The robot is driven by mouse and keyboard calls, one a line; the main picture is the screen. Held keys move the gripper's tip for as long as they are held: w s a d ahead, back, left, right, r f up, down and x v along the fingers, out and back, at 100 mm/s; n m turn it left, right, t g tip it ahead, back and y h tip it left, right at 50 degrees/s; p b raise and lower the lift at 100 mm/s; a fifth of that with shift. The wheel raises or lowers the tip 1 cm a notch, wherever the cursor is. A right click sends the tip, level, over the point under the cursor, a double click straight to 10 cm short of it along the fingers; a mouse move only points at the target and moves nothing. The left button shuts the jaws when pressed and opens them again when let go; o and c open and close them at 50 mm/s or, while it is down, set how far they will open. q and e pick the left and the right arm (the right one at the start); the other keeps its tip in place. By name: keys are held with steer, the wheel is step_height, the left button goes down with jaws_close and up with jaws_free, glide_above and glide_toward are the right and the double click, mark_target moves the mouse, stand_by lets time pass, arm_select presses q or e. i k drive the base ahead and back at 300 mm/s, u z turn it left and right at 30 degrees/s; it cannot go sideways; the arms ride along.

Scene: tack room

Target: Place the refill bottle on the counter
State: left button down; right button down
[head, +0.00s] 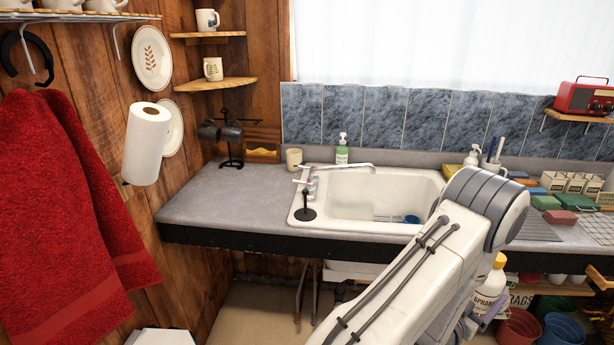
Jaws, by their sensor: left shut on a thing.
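The counter (235,197) is a grey top with a dark front edge, running around the white sink. My left arm rises from the bottom and bends down in front of its right part. My left gripper (478,322) is low, below the counter's front edge and partly hidden by the arm. It is shut on what looks like the refill bottle (488,291), a white bottle with a yellow cap and printed label. The arm hides the bottle's left side, and the exact grip is hard to see. My right gripper is not in view.
The sink (370,195) has a tap and a green soap bottle (342,150) behind it. A beige cup (294,159) and a dark mug stand (231,145) are at the back left. The counter's left front is clear. Boxes and sponges crowd the right; pots (520,328) stand below.

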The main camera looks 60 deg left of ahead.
mark_target(213, 200)
steer(key=i, duration=1.1)
steer(key=u, duration=2.75)
steer(key=i, duration=1)
steer(key=u, duration=0.05)
